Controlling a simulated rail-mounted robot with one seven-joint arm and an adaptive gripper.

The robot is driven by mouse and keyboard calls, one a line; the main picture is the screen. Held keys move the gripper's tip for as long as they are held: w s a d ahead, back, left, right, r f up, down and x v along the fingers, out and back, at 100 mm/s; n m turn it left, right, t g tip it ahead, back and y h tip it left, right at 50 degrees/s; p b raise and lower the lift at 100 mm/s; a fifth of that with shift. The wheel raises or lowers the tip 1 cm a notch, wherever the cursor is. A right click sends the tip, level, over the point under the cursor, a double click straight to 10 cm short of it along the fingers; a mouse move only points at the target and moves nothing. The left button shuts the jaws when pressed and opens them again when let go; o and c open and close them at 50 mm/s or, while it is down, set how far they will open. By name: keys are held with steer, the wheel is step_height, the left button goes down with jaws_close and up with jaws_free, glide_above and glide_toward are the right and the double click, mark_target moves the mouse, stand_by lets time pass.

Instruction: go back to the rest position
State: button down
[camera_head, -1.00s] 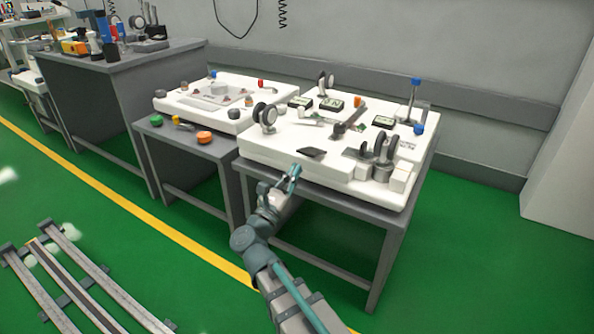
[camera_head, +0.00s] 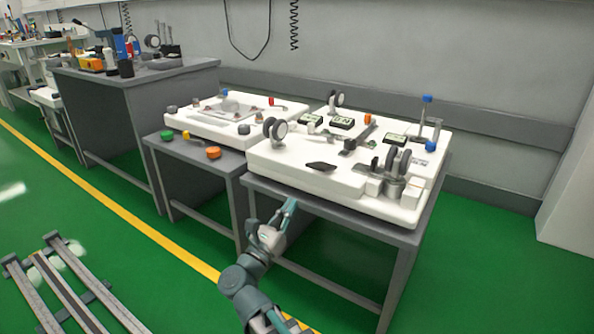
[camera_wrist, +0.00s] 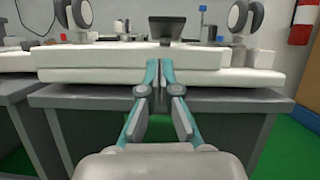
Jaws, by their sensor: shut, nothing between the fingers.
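My gripper (camera_head: 289,204) is in front of the near edge of the right-hand table, a little below the white cart panel's top. Its teal fingers are together with nothing between them. In the wrist view my gripper (camera_wrist: 160,75) points at the front face of the white panel (camera_wrist: 100,58). I cannot tell the exact gap between fingertips and panel. The white panel (camera_head: 285,172) lies on the grey table (camera_head: 330,212) and carries wheels, gauges and a black piece (camera_head: 321,166) near its front edge.
A second white panel (camera_head: 190,122) stands on the table to the left, with green and orange knobs (camera_head: 213,152) before it. A taller grey bench (camera_head: 115,90) is further left. Rails (camera_head: 75,270) lie on the green floor. The floor before the tables is open.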

steer(key=w+a+f+n+g+y+p, duration=0.1)
steer(key=a+f+n+y, duration=0.2)
steer(key=a+n+y, duration=0.8)
steer(key=w+a+f+n+g+y+p, duration=0.15)
steer(key=a+f+n+y, duration=0.4)
steer(key=n, duration=0.85)
steer(key=s+d+f+n+g+y+p, duration=0.1)
steer(key=s+d+f+n+g+p, duration=0.2)
steer(key=s+f+n+g+p, duration=0.25)
steer(key=s+d+f+n+g+p, duration=0.2)
steer(key=f+n+g+p, duration=0.2)
steer(key=f+n+p, duration=0.35)
steer(key=s+d+f+n+g+h+p, duration=0.3)
steer(key=s+d+g+p, duration=0.2)
steer(key=s+d+p, duration=0.35)
steer(key=s+d+f+n+g+h+p, duration=0.2)
steer(key=s+d+g+p, duration=0.25)
steer(key=s+d, duration=0.6)
steer(key=s+d+r+m+g+p, duration=0.1)
steer(key=s+d+r+g+p, duration=0.1)
steer(key=s+d+r+p, duration=0.4)
steer(key=s+d+r+g+h+p, duration=0.1)
steer(key=s+d+r+p, duration=0.5)
steer(key=p, duration=0.7)
steer(key=s+d+g, duration=0.1)
steer(key=s+d, duration=0.1)
steer(key=s, duration=0.2)
steer(key=shift+s+m+g, duration=0.3)
steer(key=shift+m+g, duration=0.05)
steer(key=shift+m, duration=0.05)
